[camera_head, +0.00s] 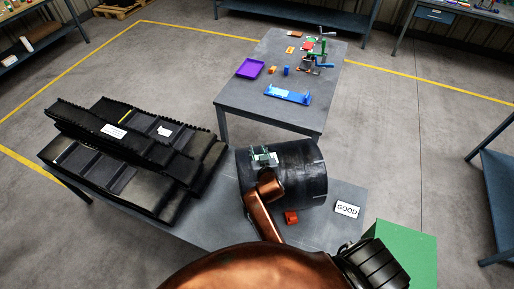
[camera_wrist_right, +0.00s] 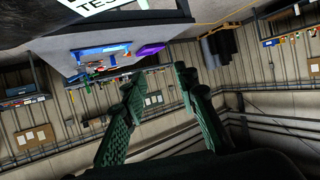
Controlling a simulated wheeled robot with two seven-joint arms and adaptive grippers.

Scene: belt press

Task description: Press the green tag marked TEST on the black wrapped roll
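The black wrapped roll (camera_head: 305,172) lies on the near grey table in the head view. A pale tag marked TEST (camera_wrist_right: 96,5) shows at the top edge of the right wrist view, partly cut off. In the head view, a small pale patch shows on the upper left of the roll, partly covered by my right gripper (camera_head: 263,158). My right gripper also shows in the right wrist view (camera_wrist_right: 159,80), its two green fingers apart with nothing between them. It is over the roll near the tag; contact cannot be told. My left gripper is not in view.
A red object (camera_head: 291,217) and a GOOD sign (camera_head: 347,209) are on the near table beside the roll. Black belt pieces (camera_head: 120,160) are stacked at left. A green box (camera_head: 410,250) stands at lower right. A far table (camera_head: 235,92) holds a purple tray (camera_head: 250,68).

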